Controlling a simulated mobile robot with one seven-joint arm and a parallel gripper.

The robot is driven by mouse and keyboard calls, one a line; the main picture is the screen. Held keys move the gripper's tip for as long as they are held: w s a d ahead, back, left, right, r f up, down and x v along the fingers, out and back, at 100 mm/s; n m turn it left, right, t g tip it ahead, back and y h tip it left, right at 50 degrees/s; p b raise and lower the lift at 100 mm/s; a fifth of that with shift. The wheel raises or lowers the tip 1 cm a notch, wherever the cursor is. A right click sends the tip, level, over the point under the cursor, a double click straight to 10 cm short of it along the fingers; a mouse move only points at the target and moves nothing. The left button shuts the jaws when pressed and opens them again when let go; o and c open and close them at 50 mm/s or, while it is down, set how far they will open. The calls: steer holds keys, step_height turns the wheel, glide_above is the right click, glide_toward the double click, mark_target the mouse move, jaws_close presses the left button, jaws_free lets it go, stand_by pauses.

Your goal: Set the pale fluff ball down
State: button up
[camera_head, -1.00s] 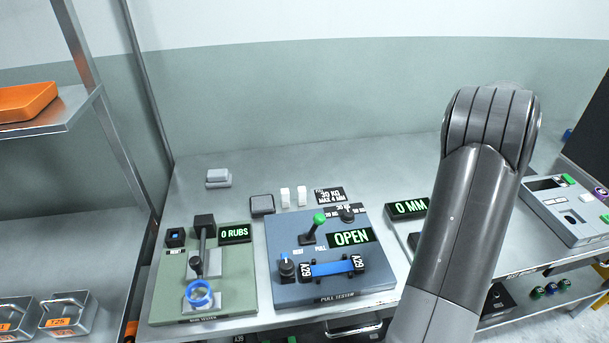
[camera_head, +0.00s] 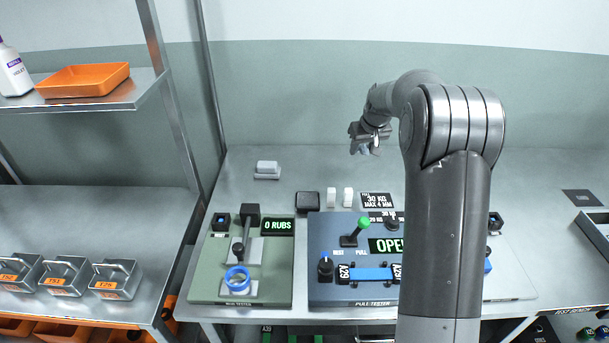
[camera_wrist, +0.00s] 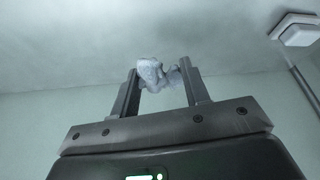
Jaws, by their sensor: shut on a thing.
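The pale fluff ball (camera_wrist: 158,74) is a lumpy grey-white tuft between the two fingertips of my gripper (camera_wrist: 160,88) in the wrist view. My gripper is shut on it, and the fingers stand apart by the tuft's width. In the head view my gripper (camera_head: 366,143) hangs over the back of the metal table (camera_head: 330,165), behind the testers. Only a small pale bit of the fluff shows under it there. The fluff looks clear of the table top.
The green rub tester (camera_head: 205,284) and blue pull tester (camera_head: 325,238) stand at the table's front. A small grey-white block (camera_head: 267,170) lies at the back left. A rack with an orange tray (camera_head: 84,79) and several metal weights (camera_head: 118,279) stands left. The back table is mostly clear.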

steer(key=a+n, duration=0.2)
steer(key=a, duration=0.5)
glide_above(303, 173)
steer(key=s, duration=0.1)
steer(key=shift+y, duration=0.3)
steer(key=f, duration=0.6)
steer(key=shift+d+f, duration=0.25)
steer(key=shift+d, duration=0.15)
steer(key=shift+a+f, duration=0.15)
steer(key=shift+f, duration=1.95)
steer(key=shift+f, duration=0.1)
steer(key=o, duration=0.9)
steer(key=shift+o, duration=0.2)
steer(key=v, duration=1.2)
